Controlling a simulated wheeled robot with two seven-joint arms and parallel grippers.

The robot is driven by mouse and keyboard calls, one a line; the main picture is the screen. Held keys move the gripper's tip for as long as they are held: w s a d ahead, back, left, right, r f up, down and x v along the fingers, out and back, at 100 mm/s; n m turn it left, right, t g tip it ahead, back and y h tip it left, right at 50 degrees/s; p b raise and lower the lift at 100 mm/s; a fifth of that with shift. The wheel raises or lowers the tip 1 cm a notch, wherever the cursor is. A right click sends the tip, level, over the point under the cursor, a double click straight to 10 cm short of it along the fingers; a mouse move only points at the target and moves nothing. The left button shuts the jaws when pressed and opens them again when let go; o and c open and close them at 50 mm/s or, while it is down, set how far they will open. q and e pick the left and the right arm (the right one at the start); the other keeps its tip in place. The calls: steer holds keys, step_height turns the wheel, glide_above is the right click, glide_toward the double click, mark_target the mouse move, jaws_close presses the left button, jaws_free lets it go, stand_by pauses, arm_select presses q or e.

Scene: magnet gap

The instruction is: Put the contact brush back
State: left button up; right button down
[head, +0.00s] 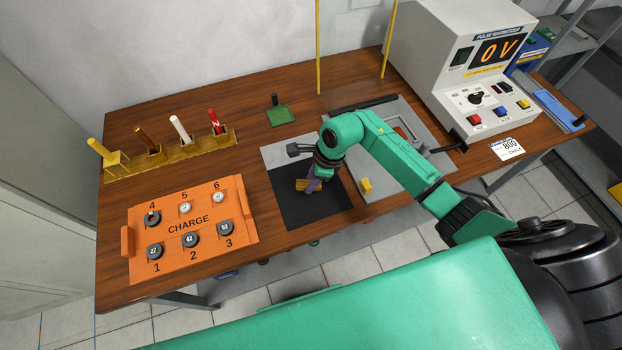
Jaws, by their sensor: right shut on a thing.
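My right gripper (313,183) reaches down over the black mat (300,212) in the middle of the table. It is shut on a small brown and purplish piece (303,185), which may be the contact brush. The piece is low over the mat or touching it; I cannot tell which. The gripper and wrist partly hide it. A small green stand (280,116) with a dark upright peg is behind the mat. My left gripper is not in view.
The orange CHARGE tray (190,228) holds several round pieces. A grey plate with a yellow block (366,186) lies right of the mat. The magnetizer (460,60), showing "0 V", stands at the right.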

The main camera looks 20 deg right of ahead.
steer(key=shift+f, duration=0.2)
steer(key=c, duration=0.6)
jaws_free()
steer(key=shift+r, duration=0.1)
steer(key=shift+r, duration=0.2)
steer(key=shift+d+r, duration=0.15)
steer(key=shift+r, duration=0.05)
steer(key=b+v, duration=0.3)
steer(key=v, duration=0.8)
steer(key=shift+s+d+r, duration=0.1)
steer(key=shift+r, duration=0.15)
